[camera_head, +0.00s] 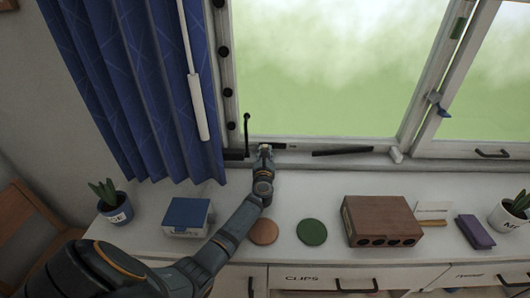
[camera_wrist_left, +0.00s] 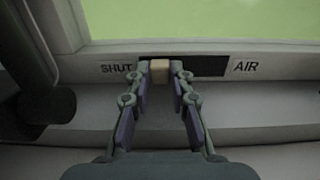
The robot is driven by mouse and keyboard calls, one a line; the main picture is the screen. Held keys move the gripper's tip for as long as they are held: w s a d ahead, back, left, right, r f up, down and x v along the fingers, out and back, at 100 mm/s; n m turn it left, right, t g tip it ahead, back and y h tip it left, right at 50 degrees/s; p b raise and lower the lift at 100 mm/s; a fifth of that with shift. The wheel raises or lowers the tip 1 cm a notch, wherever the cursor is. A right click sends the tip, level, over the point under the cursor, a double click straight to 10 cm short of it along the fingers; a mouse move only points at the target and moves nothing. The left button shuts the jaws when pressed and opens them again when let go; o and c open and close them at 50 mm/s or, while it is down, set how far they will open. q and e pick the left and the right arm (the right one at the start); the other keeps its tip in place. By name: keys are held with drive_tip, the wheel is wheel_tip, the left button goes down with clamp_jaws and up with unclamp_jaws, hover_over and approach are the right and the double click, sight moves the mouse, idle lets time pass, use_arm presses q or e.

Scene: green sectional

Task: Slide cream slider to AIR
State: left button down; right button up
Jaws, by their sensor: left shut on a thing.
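The cream slider (camera_wrist_left: 161,71) is a small block in a dark slot (camera_wrist_left: 208,66) on the window's lower frame. In the left wrist view it sits at the slot's left part, near the word SHUT (camera_wrist_left: 116,69). The word AIR (camera_wrist_left: 245,67) is at the slot's right end. My left gripper (camera_wrist_left: 161,77) is shut on the slider, one finger at each side. In the head view my left gripper (camera_head: 265,149) reaches the window's bottom frame and hides the slider. My right gripper is not in view.
A dark upright handle (camera_head: 247,132) stands just left of my gripper. The counter holds a blue-topped box (camera_head: 187,214), a brown coaster (camera_head: 264,232), a green coaster (camera_head: 312,232) and a wooden block with holes (camera_head: 381,216). A blue curtain (camera_head: 150,90) hangs at the left.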

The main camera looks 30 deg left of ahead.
sight(281, 146)
use_arm(q)
drive_tip(key=w+d, duration=0.1)
drive_tip(key=w+d+b, duration=0.1)
drive_tip(key=d, duration=0.1)
drive_tip(key=w+d+b, duration=0.1)
drive_tip(key=shift+d+f, duration=0.2)
drive_tip(key=shift+d, duration=0.2)
drive_tip(key=shift+w+d, duration=0.15)
drive_tip(key=shift+d, duration=0.2)
drive_tip(key=shift+a+r, duration=0.1)
drive_tip(key=shift+r, duration=0.05)
drive_tip(key=c, duration=1.2)
unclamp_jaws()
drive_tip(key=shift+w, duration=0.1)
drive_tip(key=shift+o, duration=0.2)
drive_tip(key=shift+s+d, duration=0.25)
drive_tip(key=shift+s, duration=0.05)
drive_tip(key=v, duration=1.1)
drive_tip(key=shift+s, duration=0.25)
